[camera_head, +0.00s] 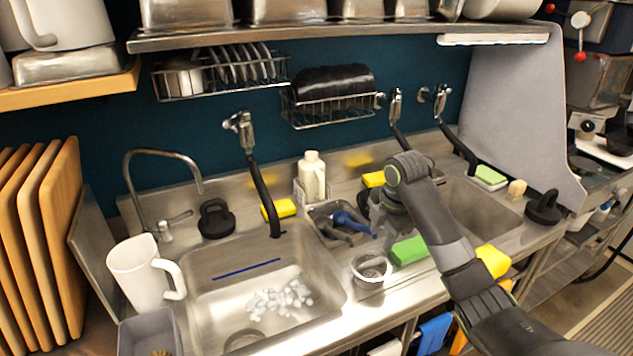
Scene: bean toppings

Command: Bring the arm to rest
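My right arm reaches in from the lower right, over the front edge of the steel counter (330,322). My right gripper (383,208) is above the middle of the counter, between the two sinks, beside a small tray (322,214) that holds a blue-handled tool (350,221). The gripper's fingers are small and partly covered by its own wrist, so I cannot tell whether they are open or shut. No held object can be made out. My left arm and gripper are not in view.
A white bottle (311,175) stands behind the tray. The left sink (215,308) holds pale chunks (280,299). A white pitcher (137,275) stands left. A shelf (330,33) runs overhead.

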